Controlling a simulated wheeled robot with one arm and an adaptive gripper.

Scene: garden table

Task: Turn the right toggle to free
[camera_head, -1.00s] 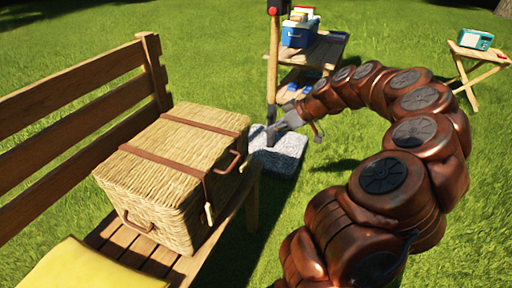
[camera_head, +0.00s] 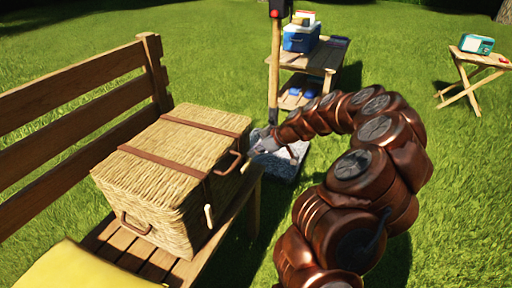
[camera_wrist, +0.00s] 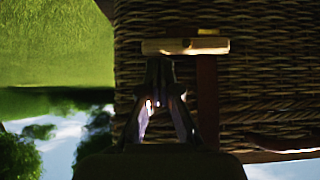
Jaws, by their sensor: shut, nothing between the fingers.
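A wicker basket (camera_head: 160,190) with leather straps sits on the wooden bench. A pale wooden toggle (camera_head: 208,215) hangs at the near strap's end on the basket's front. In the wrist view, a pale wooden toggle (camera_wrist: 215,46) lies level across the picture, crosswise to a leather strap (camera_wrist: 207,95). My gripper (camera_wrist: 160,62) is shut and empty, its tips just below the left half of that toggle. I cannot tell if they touch. In the head view my gripper (camera_head: 254,145) is beside the basket's far right end, and any toggle there is hidden.
A brown carry handle (camera_head: 229,163) stands out from the basket near my gripper. A post on a stone base (camera_head: 288,170) rises just behind it. A yellow cushion (camera_head: 75,268) lies on the bench (camera_head: 145,255). Open grass lies to the right.

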